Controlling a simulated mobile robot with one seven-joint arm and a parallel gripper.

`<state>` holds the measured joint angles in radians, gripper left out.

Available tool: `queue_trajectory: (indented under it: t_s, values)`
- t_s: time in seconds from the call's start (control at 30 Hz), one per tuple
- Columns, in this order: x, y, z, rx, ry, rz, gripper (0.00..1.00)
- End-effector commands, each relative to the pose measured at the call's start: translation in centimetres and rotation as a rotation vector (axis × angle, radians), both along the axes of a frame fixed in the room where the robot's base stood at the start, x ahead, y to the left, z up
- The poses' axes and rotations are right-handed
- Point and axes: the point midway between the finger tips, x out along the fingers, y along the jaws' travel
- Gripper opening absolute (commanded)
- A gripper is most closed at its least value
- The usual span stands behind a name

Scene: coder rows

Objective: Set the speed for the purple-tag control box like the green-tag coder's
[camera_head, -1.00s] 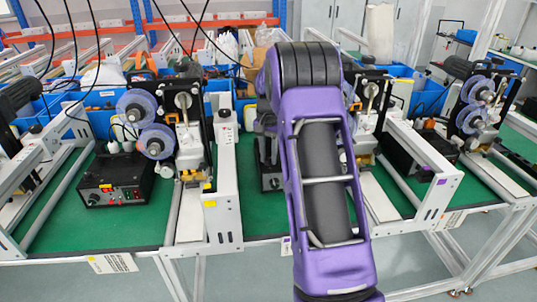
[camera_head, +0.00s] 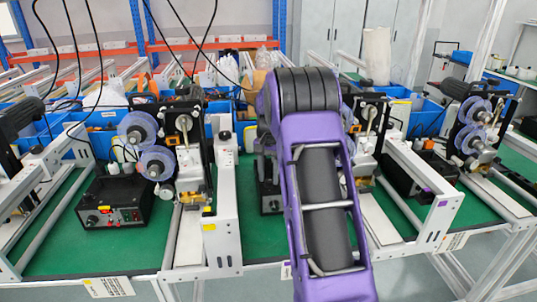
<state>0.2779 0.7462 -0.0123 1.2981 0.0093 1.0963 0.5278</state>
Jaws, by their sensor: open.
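A purple tag (camera_head: 440,203) is on the white side plate of the coder right of my arm. No green tag can be made out. A yellow-tagged coder (camera_head: 183,150) with purple reels stands at left, and a black control box (camera_head: 113,204) with a yellow label and a lit display stands left of it. My purple arm fills the centre; my gripper is hidden behind it.
A control box (camera_head: 269,197) behind my arm is mostly hidden. Another coder (camera_head: 474,125) with reels stands at far right. Metal rails and white side plates divide the green table (camera_head: 110,248). Blue bins (camera_head: 100,117) line the back, and black cables hang at left.

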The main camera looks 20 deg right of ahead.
Motion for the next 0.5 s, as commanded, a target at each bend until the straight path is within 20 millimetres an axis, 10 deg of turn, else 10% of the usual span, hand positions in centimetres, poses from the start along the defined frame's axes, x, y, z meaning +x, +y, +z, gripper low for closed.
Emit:
queue_trajectory:
  t_s: [0.5]
  values:
    - [0.1,0.0,11.9,-0.002,-0.005,0.000,0.44]
